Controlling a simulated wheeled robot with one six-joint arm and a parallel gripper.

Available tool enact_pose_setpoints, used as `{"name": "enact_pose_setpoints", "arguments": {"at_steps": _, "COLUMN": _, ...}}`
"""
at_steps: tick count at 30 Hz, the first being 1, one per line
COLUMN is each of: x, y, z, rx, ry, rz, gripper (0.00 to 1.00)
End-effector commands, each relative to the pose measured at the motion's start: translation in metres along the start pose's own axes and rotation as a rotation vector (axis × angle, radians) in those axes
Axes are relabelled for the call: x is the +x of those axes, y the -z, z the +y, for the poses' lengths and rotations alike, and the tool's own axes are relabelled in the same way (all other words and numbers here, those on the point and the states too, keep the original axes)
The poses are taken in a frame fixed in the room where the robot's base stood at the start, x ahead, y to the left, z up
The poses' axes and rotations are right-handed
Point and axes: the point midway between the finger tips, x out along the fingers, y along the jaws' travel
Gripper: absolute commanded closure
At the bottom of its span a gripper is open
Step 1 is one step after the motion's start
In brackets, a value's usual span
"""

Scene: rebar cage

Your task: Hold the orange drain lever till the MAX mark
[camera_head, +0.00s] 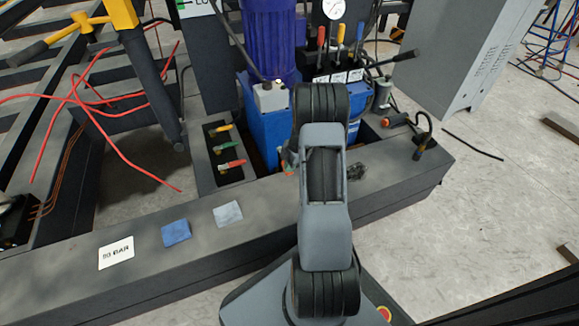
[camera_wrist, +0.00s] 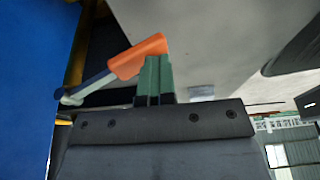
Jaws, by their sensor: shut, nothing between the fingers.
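An orange lever handle (camera_wrist: 138,56) on a grey-blue stem (camera_wrist: 85,90) shows in the wrist view, slanting up to the right. My gripper (camera_wrist: 155,62) is shut and empty, its green fingertips right at the handle's lower right end. I cannot tell whether they touch it. In the head view my arm hides the gripper; a small orange patch (camera_head: 288,171) beside the arm may be part of this lever. I see no readable MAX mark in either view.
A blue tank (camera_head: 262,130) stands behind my arm, with a gauge (camera_head: 333,9) and red, yellow and blue levers above. A dark beam with a "93 BAR" card (camera_head: 116,253) crosses the front.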

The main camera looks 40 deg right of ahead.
Motion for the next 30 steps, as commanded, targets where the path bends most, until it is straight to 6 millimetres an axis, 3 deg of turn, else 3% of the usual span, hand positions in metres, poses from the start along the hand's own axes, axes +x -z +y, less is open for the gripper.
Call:
{"name": "enact_pose_setpoints", "arguments": {"at_steps": 19, "x": -0.003, "y": 0.002, "z": -0.001, "rx": 0.000, "ry": 0.000, "rz": 0.000, "gripper": 1.00}}
{"name": "enact_pose_setpoints", "arguments": {"at_steps": 30, "x": -0.065, "y": 0.013, "z": -0.023, "rx": 0.002, "ry": -0.003, "rz": -0.001, "gripper": 1.00}}
